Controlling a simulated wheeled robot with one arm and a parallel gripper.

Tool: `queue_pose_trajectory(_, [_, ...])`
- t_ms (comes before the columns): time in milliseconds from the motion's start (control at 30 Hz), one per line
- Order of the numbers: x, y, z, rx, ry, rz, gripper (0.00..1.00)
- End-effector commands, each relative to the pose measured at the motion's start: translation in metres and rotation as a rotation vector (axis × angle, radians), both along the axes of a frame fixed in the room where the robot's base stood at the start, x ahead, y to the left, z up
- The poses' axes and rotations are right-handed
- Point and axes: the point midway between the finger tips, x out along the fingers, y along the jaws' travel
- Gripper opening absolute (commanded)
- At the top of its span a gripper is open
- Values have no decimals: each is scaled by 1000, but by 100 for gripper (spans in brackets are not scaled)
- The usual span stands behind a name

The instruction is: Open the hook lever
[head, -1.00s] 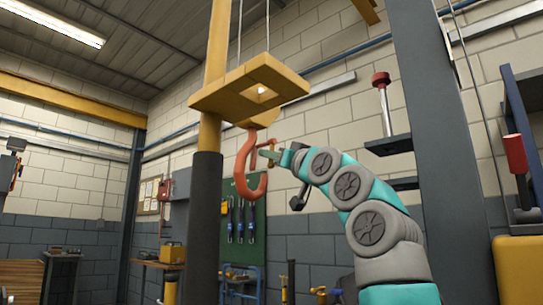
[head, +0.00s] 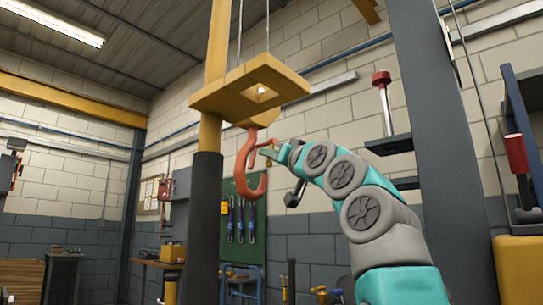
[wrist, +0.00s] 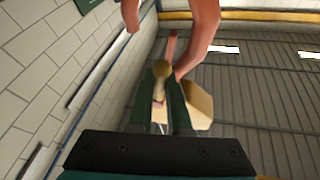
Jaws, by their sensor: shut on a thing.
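The orange crane hook (head: 242,172) hangs under a yellow block (head: 250,88). A small orange lever (head: 266,146) sticks out from the right of the hook's shank. In the wrist view the hook (wrist: 200,32) curves at the top, and the lever (wrist: 171,46) runs down to a brass-coloured knob (wrist: 162,70). My gripper (head: 277,153) is at the lever's outer end, right of the hook. In the wrist view my gripper (wrist: 162,88) has its dark green fingers shut on the lever's knob end. The exact contact is partly hidden by the fingers.
A yellow post with a dark sleeve (head: 207,210) stands just left of the hook. A grey column (head: 432,140) and a shelf with a red-topped tool (head: 382,78) are to the right.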

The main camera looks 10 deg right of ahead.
Motion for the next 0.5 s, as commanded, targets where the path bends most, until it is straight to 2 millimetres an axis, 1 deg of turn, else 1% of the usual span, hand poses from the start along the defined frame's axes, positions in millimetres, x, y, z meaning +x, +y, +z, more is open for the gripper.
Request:
queue_pose_trajectory(33, [-3, 2, 4, 16, 7, 1, 0])
queue_pose_trajectory(500, [-8, 6, 10, 167, 112, -1, 0])
